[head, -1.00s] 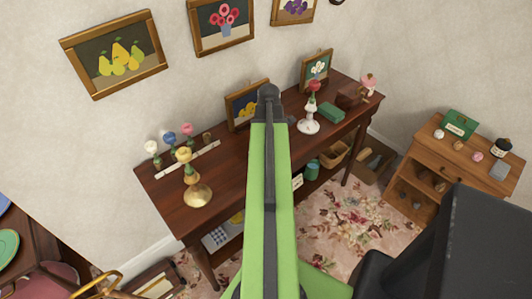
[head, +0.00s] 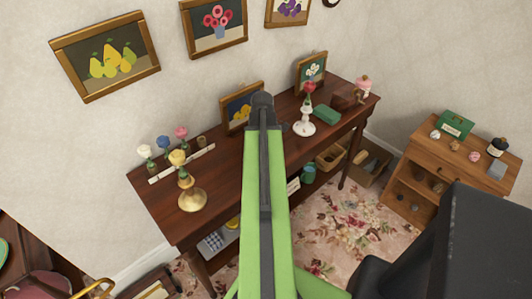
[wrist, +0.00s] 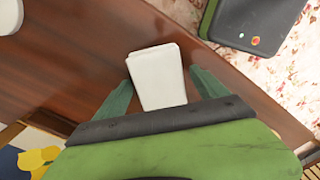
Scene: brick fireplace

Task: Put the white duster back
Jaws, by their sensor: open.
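In the wrist view a plain white tapered block (wrist: 157,76) shows between the two fingers of my gripper (wrist: 160,82), over the brown table top. It is perhaps the white duster; I cannot tell for sure. My gripper is open, with a finger on each side of the block and gaps showing beside it. I cannot tell how high the block is above the wood. In the head view my green arm reaches over the dark wooden table (head: 232,172) and hides the block and the fingers.
On the table, a white rack (head: 181,164) with flower-like pieces and a brass stand (head: 192,199) are at the left. A white stand (head: 304,128), a green box (head: 327,114) and small framed pictures (head: 242,106) are also there. A wooden cabinet (head: 452,167) stands at the right.

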